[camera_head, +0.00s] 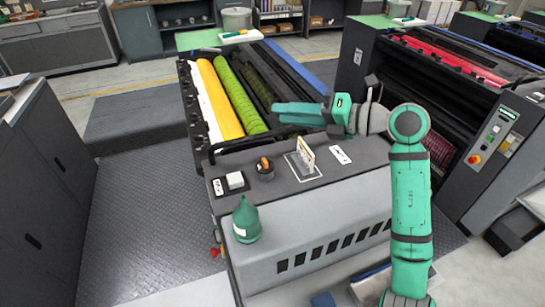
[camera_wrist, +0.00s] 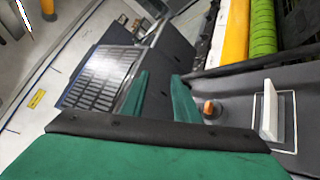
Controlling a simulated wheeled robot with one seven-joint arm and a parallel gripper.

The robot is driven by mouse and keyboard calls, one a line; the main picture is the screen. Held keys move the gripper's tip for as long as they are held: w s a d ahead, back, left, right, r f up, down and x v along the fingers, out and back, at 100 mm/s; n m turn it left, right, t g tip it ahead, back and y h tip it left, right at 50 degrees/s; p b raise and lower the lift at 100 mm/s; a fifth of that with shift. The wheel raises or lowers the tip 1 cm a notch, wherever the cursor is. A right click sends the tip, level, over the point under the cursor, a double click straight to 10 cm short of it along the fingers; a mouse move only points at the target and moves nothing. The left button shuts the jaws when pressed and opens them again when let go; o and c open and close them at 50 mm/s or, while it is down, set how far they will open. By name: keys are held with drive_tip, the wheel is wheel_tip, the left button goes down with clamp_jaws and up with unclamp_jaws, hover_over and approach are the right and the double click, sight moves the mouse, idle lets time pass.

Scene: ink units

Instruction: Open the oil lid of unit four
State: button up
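The near ink unit (camera_head: 300,226) has a grey top with several small fittings; I cannot read a unit number on it. A white plate (camera_head: 306,153) stands upright inside a white-outlined square on this top; it also shows at the right of the wrist view (camera_wrist: 268,112). It may be the oil lid, standing raised, but I cannot be sure. An orange knob in a dark round base (camera_head: 264,165) is left of it, also in the wrist view (camera_wrist: 210,109). My gripper (camera_head: 278,113) hangs behind the plate, pointing left. Its fingers are apart and empty in the wrist view (camera_wrist: 160,78).
White, yellow and green rollers (camera_head: 222,97) lie behind. Another unit (camera_head: 455,105) is at right, and grey cabinets (camera_head: 45,200) at left. The plated floor (camera_head: 145,230) between is clear.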

drive_tip(key=a+f+n+g+h, duration=0.2)
drive_tip(key=a+f+h, duration=0.2)
drive_tip(key=a+h, duration=0.1)
drive_tip(key=g+h, duration=0.1)
drive_tip(key=h, duration=0.6)
approach(266, 161)
drive_tip(key=shift+n, duration=0.3)
drive_tip(key=x, duration=0.8)
drive_tip(key=shift+w+a, duration=0.2)
drive_tip(key=shift+w, duration=0.15)
drive_tip(key=shift+a, duration=0.15)
drive_tip(key=shift+d, duration=0.2)
drive_tip(key=shift+c, duration=1.2)
drive_tip(key=shift+s, duration=0.15)
clamp_jaws()
